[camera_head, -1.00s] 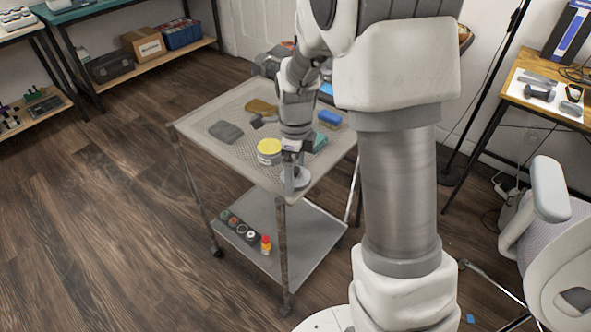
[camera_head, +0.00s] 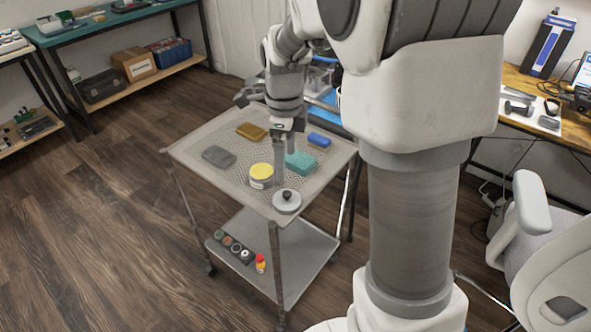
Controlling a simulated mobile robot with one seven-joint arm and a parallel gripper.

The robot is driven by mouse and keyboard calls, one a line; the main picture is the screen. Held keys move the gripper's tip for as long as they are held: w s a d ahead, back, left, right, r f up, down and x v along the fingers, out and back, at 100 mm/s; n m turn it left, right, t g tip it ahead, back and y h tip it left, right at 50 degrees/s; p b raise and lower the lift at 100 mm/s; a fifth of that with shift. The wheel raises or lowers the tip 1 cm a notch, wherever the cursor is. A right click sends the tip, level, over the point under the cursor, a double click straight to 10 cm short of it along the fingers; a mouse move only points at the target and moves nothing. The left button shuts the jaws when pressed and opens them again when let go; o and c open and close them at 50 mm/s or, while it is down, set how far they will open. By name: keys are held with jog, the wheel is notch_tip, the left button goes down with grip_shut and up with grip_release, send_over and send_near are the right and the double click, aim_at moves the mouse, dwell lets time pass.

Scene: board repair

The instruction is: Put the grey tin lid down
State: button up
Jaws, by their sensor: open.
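The grey tin lid (camera_head: 287,202), a round disc with a dark knob on top, lies on the cart's mesh top (camera_head: 211,181) near its front corner. My gripper (camera_head: 285,168) points down just above and behind the lid. Its fingers are apart and empty, with a gap between them and the knob as far as this view shows. A tin with a yellow top (camera_head: 261,176) stands just left of the lid.
A teal sponge-like block (camera_head: 301,162), a blue block (camera_head: 319,139), a mustard block (camera_head: 251,131) and a grey block (camera_head: 218,157) lie on the cart top. The lower shelf (camera_head: 297,262) holds a dark tray of round items and a small red-and-yellow bottle (camera_head: 260,262).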

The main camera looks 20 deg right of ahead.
jog(key=s+r+n+t, duration=0.2)
jog(key=s+r+n, duration=0.3)
jog(key=s+n, duration=0.5)
jog(key=s+r+n+t, duration=0.3)
jog(key=s+r+n, duration=0.2)
jog(key=s+n, duration=0.5)
jog(key=n, duration=0.3)
jog(key=shift+r+n+t, duration=0.3)
jog(key=shift+r+n, duration=0.1)
jog(key=shift+s+r, duration=0.1)
notch_tip(320, 180, up, 16)
jog(key=p, duration=1.6)
jog(key=shift+d, duration=0.1)
